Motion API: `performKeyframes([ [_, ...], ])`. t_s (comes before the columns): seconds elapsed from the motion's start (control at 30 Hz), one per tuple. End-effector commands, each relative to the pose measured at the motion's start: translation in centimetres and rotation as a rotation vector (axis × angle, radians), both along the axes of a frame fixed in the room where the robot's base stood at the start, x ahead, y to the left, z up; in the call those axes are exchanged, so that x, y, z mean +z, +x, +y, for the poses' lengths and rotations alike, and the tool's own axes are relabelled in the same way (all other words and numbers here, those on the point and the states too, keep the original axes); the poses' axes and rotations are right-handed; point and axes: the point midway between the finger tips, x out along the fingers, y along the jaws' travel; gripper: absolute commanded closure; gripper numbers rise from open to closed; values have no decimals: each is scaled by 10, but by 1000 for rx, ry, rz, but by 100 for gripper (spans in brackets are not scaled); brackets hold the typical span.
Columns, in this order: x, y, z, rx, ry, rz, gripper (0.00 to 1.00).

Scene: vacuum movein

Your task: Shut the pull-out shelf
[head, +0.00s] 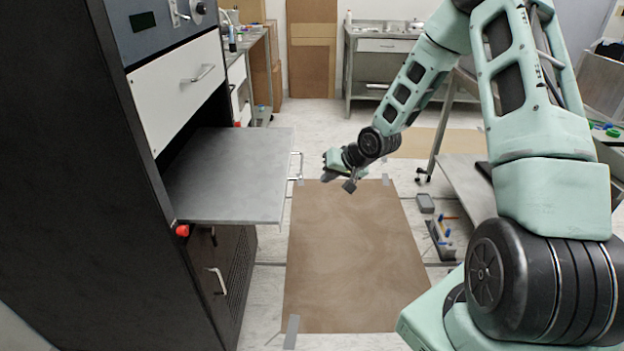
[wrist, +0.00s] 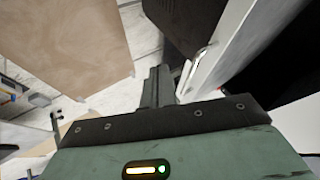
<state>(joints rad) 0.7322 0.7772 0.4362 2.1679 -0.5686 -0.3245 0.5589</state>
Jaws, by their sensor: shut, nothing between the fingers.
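The pull-out shelf (head: 225,178) is a flat grey metal board. It stands out to the right from the dark cabinet in the head view. Its front edge carries a silver bar handle (head: 297,166). My gripper (head: 326,177) is just to the right of that handle, with a small gap that I cannot judge exactly. In the wrist view the fingers (wrist: 158,86) are together and empty. A pale panel edge (wrist: 228,50) with a silver handle (wrist: 201,53) lies to their right in that view, apparently the shelf front.
A white drawer (head: 178,88) is shut above the shelf, and a lower cabinet handle (head: 217,281) sticks out below it. Red knobs are on the cabinet frame. A brown sheet (head: 350,250) covers the floor. A steel table (head: 470,185) stands at right.

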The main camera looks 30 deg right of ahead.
Motion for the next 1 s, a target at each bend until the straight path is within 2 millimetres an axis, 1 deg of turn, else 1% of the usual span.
performKeyframes([
  [0.03, -10, 6, 4, 3, 0, 2, 100],
  [0.07, -14, 10, 4, 3, 0, 2, 100],
  [0.1, -8, 14, 11, 5, -1, -1, 100],
  [0.13, -6, 16, 15, 6, -2, -1, 100],
  [0.3, -3, 26, 29, 1, -2, 0, 100],
  [0.43, -2, 29, 34, 0, -1, 0, 100],
  [0.87, -2, 31, 37, 0, -1, 0, 100],
  [1.0, -3, 38, 49, 3, -1, 0, 100],
])
